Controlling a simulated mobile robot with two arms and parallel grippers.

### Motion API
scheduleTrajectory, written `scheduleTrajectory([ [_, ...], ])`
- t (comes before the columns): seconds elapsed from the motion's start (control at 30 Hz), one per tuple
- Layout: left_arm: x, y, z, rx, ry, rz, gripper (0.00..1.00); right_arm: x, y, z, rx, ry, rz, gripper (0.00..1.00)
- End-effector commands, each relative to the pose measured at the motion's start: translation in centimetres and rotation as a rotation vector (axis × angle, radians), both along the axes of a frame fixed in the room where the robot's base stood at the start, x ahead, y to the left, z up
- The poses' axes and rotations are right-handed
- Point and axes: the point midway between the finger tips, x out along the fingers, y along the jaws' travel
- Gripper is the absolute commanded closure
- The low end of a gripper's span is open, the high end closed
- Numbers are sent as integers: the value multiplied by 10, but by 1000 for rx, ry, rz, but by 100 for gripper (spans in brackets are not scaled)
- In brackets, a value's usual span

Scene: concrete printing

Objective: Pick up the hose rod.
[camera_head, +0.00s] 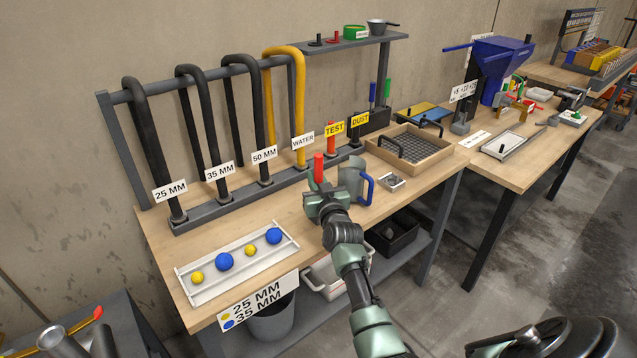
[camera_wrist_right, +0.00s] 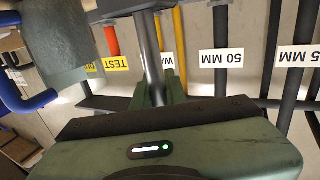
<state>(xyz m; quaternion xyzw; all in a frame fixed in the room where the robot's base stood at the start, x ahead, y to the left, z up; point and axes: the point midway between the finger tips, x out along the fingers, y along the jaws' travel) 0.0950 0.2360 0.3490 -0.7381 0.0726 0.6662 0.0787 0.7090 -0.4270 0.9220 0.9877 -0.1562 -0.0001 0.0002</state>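A rod with a red upper end (camera_head: 318,168), which I take to be the hose rod, stands upright at my right gripper (camera_head: 325,203), over the middle of the workbench. In the right wrist view its grey shaft (camera_wrist_right: 152,45) runs between the two green fingers (camera_wrist_right: 158,92), which lie close on both sides of it. My right gripper looks shut on the shaft. The rod's lower end is hidden in the head view, and I cannot tell whether it touches the bench. My left gripper is not in view.
A grey jug with a blue handle (camera_head: 367,188) stands close right of the gripper. Black hoses (camera_head: 205,125) and a yellow hose (camera_head: 298,90) hang on the rack behind. A white tray with balls (camera_head: 200,293) lies front left; a wooden sieve box (camera_head: 436,163) stands right.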

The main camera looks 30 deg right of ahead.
Motion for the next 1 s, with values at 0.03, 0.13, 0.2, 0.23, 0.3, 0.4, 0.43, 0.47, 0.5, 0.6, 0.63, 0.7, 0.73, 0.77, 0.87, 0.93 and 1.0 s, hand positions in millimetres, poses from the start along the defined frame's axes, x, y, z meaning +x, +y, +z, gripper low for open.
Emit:
scheduleTrajectory([
  [0.03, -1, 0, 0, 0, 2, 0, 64, 0, 0, 0, 0, 0, 0, 100],
  [0.13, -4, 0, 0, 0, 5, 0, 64, 0, 0, 0, 0, -1, 0, 100],
  [0.2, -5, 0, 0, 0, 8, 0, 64, 0, 0, 0, 0, -1, 0, 100],
  [0.23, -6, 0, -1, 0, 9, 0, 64, 0, 0, 0, 0, -1, 0, 100],
  [0.3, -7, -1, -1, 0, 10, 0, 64, 0, 0, 1, 0, -1, 0, 100],
  [0.4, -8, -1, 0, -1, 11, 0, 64, 0, 0, 3, 0, -2, 0, 100],
  [0.43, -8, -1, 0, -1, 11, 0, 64, 0, 0, 5, 0, -2, 0, 100],
  [0.47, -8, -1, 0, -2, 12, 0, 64, 0, 0, 7, 0, -3, 0, 100],
  [0.5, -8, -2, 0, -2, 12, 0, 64, 0, 0, 10, 0, -3, 0, 100],
  [0.6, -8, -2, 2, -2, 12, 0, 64, 0, 0, 23, -2, -5, 0, 100],
  [0.63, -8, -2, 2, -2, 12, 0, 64, 0, 0, 27, -1, -5, 0, 100],
  [0.7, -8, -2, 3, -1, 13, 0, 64, 0, 0, 41, 0, -6, 0, 100],
  [0.73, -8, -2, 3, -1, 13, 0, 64, 0, 0, 48, -1, -8, 0, 100],
  [0.77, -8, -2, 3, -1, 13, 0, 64, 0, 0, 54, 1, -8, 0, 100],
  [0.87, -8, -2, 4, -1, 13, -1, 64, 0, 0, 80, -2, -9, -1, 100],
  [0.93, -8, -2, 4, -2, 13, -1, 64, 0, 0, 100, -2, -9, -1, 100],
  [1.0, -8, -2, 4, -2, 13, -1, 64, 0, 0, 120, -2, -8, -1, 100],
])
